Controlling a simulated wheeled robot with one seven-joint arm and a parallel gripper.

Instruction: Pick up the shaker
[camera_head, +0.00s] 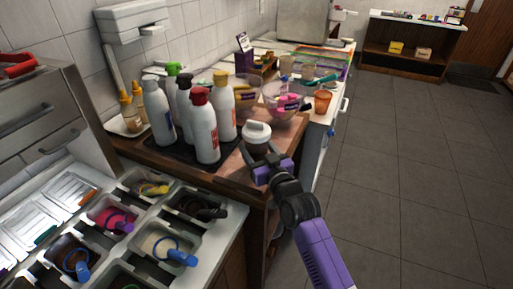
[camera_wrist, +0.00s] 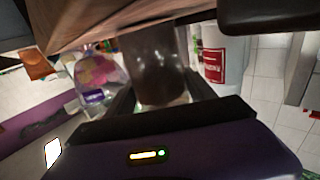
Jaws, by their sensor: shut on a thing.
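The shaker (camera_head: 257,135) has a white lid and a brown, see-through body. In the head view it stands upright at the front edge of the wooden counter, with its lower part partly hidden by my gripper. My gripper (camera_head: 259,157) reaches in from the lower right and is shut on the shaker, with a finger on each side. In the wrist view the shaker's dark brown body (camera_wrist: 155,65) sits between the two fingers. I cannot tell whether its base touches the counter.
Several squeeze bottles (camera_head: 204,128) stand on a dark tray left of the shaker. Clear bowls (camera_head: 282,107) stand behind it, and an orange cup (camera_head: 322,101) is to the right. Topping bins (camera_head: 164,246) are at the lower left. Open floor (camera_head: 410,160) lies to the right.

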